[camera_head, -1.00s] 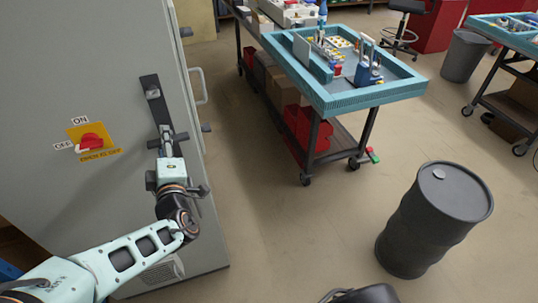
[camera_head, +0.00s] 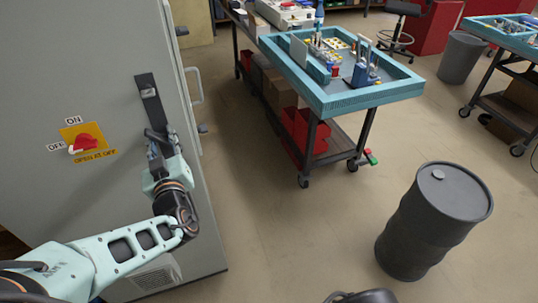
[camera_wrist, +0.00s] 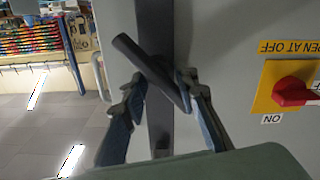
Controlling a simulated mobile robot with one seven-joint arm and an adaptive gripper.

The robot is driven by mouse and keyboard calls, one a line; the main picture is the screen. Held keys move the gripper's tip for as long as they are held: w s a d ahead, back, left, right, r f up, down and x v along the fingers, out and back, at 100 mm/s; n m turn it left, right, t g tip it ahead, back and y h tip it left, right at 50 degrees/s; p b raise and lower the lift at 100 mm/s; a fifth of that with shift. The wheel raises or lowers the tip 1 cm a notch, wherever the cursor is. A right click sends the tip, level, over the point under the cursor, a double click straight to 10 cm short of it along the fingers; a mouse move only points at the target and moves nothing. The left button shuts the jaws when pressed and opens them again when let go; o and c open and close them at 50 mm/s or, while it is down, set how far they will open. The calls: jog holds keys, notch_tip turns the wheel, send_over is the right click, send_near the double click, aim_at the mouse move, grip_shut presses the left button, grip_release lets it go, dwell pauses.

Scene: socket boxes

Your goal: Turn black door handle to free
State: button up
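The black door handle (camera_wrist: 152,70) sits on a dark vertical plate on the grey cabinet door. In the wrist view the handle slants across the plate, from upper left to lower right. My gripper (camera_wrist: 161,84) has its fingers apart, one on each side of the handle. The handle's lower end lies close against the right finger; a gap shows beside the left finger. In the head view my gripper (camera_head: 160,146) is at the plate's lower part and mostly hides the handle.
A red rotary switch (camera_head: 85,143) on a yellow panel is left of the handle. A grey pull handle (camera_head: 194,86) is at the cabinet's right edge. A blue-topped workbench (camera_head: 350,101) and a black barrel (camera_head: 436,220) stand to the right, with open floor between.

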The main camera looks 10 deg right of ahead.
jog(key=m, duration=0.2)
jog(key=shift+d+m, duration=0.15)
jog(key=shift+m, duration=0.15)
jog(key=b+v, duration=0.1)
jog(key=v, duration=1)
jog(key=shift+w+d+f+m+g+h+p, duration=0.75)
jog(key=shift+w+d+f+m+g+h, duration=0.6)
jog(key=shift+d+f+g, duration=2.95)
jog(key=s+d+r+g, duration=0.1)
jog(key=s+d+r, duration=0.3)
jog(key=d+r, duration=0.2)
jog(key=s+d+r+g+y+p, duration=0.1)
jog(key=s+d+r, duration=0.3)
jog(key=d+r, duration=0.3)
jog(key=shift+s+d+r+n+g, duration=0.3)
jog(key=shift+s+r+n+g, duration=0.1)
jog(key=shift+r, duration=0.95)
jog(key=shift+o, duration=0.3)
